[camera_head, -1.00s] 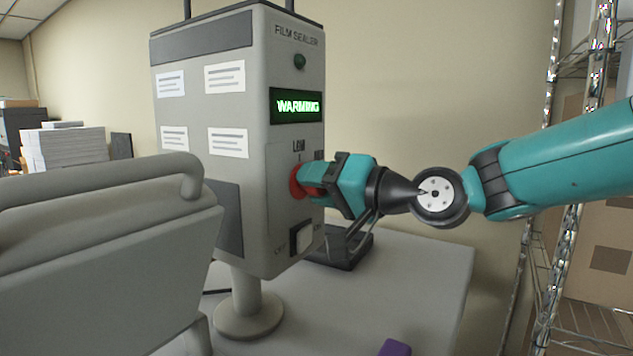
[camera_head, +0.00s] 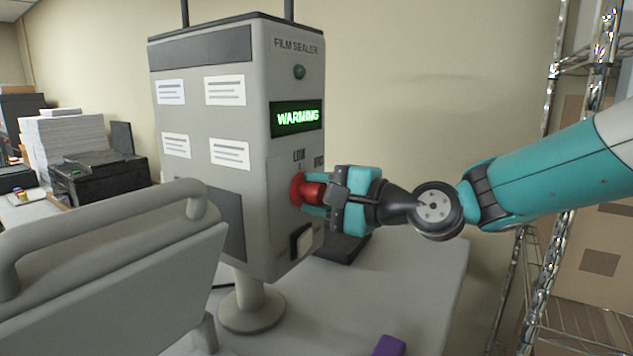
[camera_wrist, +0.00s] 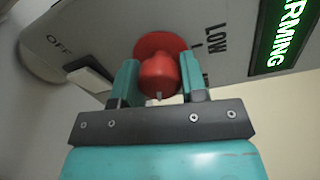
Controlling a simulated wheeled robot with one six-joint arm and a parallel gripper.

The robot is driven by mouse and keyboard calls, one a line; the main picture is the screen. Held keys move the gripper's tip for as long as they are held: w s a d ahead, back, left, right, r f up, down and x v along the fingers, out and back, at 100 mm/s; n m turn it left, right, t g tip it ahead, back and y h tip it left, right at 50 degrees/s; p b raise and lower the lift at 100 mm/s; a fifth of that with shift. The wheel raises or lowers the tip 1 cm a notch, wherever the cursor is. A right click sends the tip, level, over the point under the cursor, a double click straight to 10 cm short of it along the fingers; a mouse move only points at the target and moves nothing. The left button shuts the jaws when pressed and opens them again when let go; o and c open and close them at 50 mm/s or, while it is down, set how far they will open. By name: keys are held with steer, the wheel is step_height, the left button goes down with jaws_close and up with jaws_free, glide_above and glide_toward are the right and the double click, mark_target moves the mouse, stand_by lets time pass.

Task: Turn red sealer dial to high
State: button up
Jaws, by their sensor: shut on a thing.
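The film sealer (camera_head: 232,125) is a grey box on a round post, and its green display (camera_head: 296,118) reads "WARMING". The red dial (camera_head: 309,191) sticks out of its right-hand face, below the LOW label and a second label partly hidden. My gripper (camera_head: 318,192) is shut on the dial, with a teal finger on each side. The wrist view shows the dial (camera_wrist: 157,72) between both fingers, with a small pale mark on its near end. LOW (camera_wrist: 215,40) is printed beside the dial's round red base. The dial's exact setting cannot be told.
A white rocker switch (camera_head: 301,241) is just below the dial. A grey chair-like frame (camera_head: 110,270) stands in the left foreground. A metal wire rack (camera_head: 560,200) is at the right. A purple object (camera_head: 389,346) lies at the table's front.

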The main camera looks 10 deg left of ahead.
steer(key=shift+d+m+p, duration=0.1)
steer(key=shift+m+p, duration=0.4)
steer(key=shift+m, duration=0.4)
steer(key=o, duration=0.9)
steer(key=b+v, duration=0.7)
steer(key=v, duration=1)
steer(key=shift+d, duration=0.15)
